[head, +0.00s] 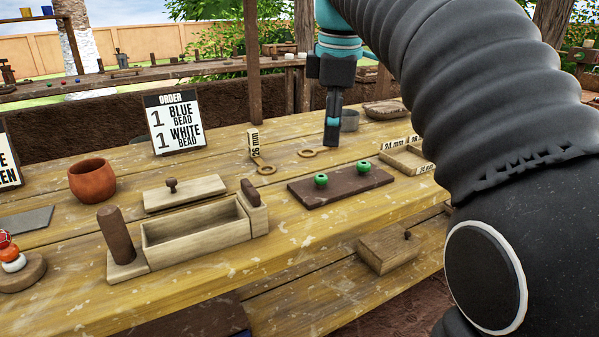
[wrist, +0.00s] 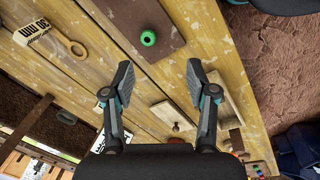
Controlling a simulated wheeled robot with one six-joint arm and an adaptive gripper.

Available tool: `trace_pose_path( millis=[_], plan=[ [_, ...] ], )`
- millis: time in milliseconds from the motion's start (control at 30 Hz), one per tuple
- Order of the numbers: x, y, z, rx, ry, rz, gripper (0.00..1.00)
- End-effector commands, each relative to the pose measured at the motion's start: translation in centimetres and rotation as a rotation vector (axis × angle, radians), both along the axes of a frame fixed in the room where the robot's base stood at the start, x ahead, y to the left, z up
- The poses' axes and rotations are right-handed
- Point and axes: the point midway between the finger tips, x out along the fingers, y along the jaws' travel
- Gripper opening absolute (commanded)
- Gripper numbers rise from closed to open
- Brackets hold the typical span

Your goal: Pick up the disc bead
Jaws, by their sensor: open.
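Two small green beads, a left one (head: 320,179) and a right one (head: 364,166), sit apart on a dark brown board (head: 340,189) on the bench. I cannot tell for sure which one is the disc bead. One green bead (wrist: 148,38) shows on the board in the wrist view, beyond the fingertips. My gripper (head: 331,140) hangs above the bench near the back of the board in the head view. Its fingers (wrist: 158,77) are spread in the wrist view, with nothing between them.
An open wooden box (head: 195,238) stands at front left, with a knobbed lid (head: 185,193) behind it. A shallow tray (head: 404,160) is to the right. An order sign (head: 174,123) and clay cup (head: 92,181) stand left.

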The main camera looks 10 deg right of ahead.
Motion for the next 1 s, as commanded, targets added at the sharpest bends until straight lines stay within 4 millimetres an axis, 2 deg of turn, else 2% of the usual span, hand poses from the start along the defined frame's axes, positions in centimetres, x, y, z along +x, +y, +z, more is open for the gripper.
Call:
trace_pose_path(
  millis=[33, 133, 300, 400, 567, 800, 1000],
  plan=[
    [1.2, 0.0, 0.6, -0.008, 0.018, 0.067, 0.57],
    [2.5, 0.0, 1.6, -0.020, 0.051, 0.189, 0.57],
    [3.6, 0.0, 2.6, -0.028, 0.083, 0.315, 0.57],
    [3.8, 0.0, 2.4, -0.030, 0.091, 0.344, 0.57],
    [3.8, 0.0, 0.6, -0.030, 0.093, 0.350, 0.57],
    [4.0, 0.0, -3.7, -0.030, 0.092, 0.349, 0.57],
    [4.2, 0.0, -5.6, -0.031, 0.090, 0.348, 0.57]
  ],
)
